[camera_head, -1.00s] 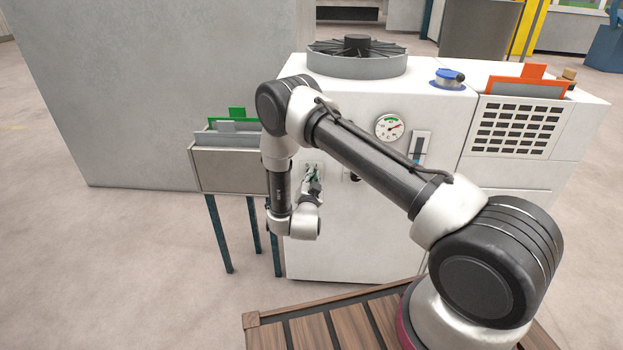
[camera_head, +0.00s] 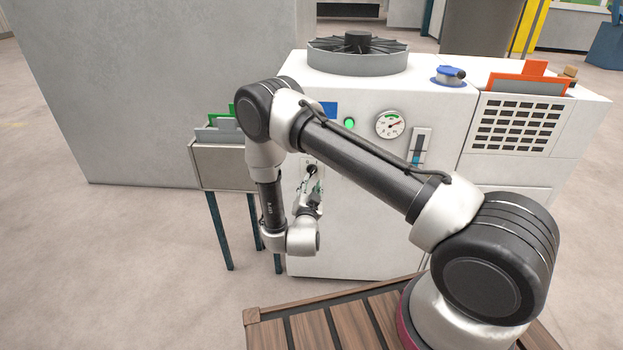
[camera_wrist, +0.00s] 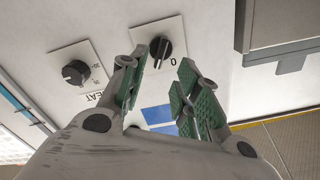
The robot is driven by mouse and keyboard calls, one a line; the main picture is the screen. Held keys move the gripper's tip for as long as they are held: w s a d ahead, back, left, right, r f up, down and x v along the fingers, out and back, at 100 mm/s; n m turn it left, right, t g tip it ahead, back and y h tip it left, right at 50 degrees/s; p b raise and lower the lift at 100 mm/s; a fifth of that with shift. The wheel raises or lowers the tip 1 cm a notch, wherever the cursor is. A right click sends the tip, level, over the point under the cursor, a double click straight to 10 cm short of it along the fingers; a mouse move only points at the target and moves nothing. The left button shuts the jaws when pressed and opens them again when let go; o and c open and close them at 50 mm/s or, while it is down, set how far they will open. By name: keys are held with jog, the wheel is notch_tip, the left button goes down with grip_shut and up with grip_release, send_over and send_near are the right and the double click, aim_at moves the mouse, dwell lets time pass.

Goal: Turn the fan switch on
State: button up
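The fan switch is a black rotary knob (camera_wrist: 160,47) on a white square plate, with a "0" mark beside it in the wrist view. A pale line shows on its face. In the head view the switch (camera_head: 311,170) sits on the white machine's front, just above my gripper (camera_head: 309,197). In the wrist view my gripper (camera_wrist: 162,64) is open and empty. Its green-padded fingers stand apart below the knob, with their tips close to it. I cannot tell whether they touch it. Lettering for this switch is not readable.
A second knob (camera_wrist: 75,72) marked "HEAT" lies left of the switch in the wrist view. The machine (camera_head: 360,240) carries a green lamp (camera_head: 349,123), a gauge (camera_head: 390,124) and a fan (camera_head: 357,62) on top. A grey bin (camera_head: 218,166) on legs stands at its left.

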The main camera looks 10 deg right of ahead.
jog(key=v, duration=0.5)
dwell(0.3)
